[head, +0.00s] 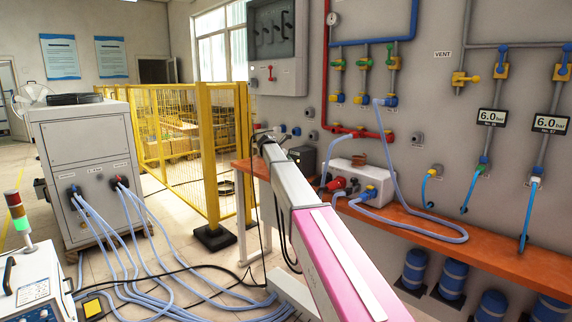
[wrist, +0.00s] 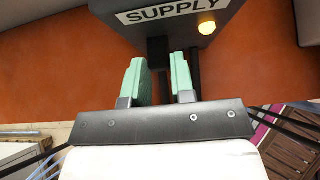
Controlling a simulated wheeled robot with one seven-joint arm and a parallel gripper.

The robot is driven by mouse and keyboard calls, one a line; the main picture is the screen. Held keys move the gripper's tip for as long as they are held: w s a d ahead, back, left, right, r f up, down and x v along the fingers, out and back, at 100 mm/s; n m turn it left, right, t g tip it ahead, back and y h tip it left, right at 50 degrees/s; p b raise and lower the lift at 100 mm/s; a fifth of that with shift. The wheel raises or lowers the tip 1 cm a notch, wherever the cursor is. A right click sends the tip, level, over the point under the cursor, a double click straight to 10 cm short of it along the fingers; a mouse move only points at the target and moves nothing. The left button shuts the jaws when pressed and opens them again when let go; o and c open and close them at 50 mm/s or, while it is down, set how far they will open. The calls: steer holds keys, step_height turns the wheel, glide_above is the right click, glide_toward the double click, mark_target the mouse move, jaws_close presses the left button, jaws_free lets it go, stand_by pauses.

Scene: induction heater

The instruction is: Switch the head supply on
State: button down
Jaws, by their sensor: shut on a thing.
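The head supply is a dark grey box with a white label reading SUPPLY (wrist: 170,10) in the wrist view. An amber lamp (wrist: 207,27) beside the label looks lit. In the head view a dark box (head: 303,158), seemingly the same supply, stands on the orange bench, partly behind my arm. My gripper (wrist: 162,62) has two green fingers reaching to the lower edge of the box. They are shut on a small black part (wrist: 158,50) under the label, with a gap between the pads. Its exact shape and position are hard to tell. The fingertips are hidden in the head view.
The orange bench (head: 450,232) runs along the grey wall. A white unit (head: 358,182) with hoses sits right of the supply. Yellow fencing (head: 212,150) stands to the left. Several blue hoses cross the floor beside a white cabinet (head: 85,165).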

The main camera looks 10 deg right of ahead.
steer(key=shift+w+d+r+g+y, duration=0.2)
steer(key=shift+r+g+y, duration=0.25)
steer(key=shift+y, duration=0.35)
steer(key=c, duration=1)
jaws_free()
steer(key=shift+o, duration=0.2)
steer(key=shift+s, duration=0.1)
steer(key=v, duration=1)
steer(key=shift+a+r, duration=0.2)
steer(key=shift+r, duration=0.15)
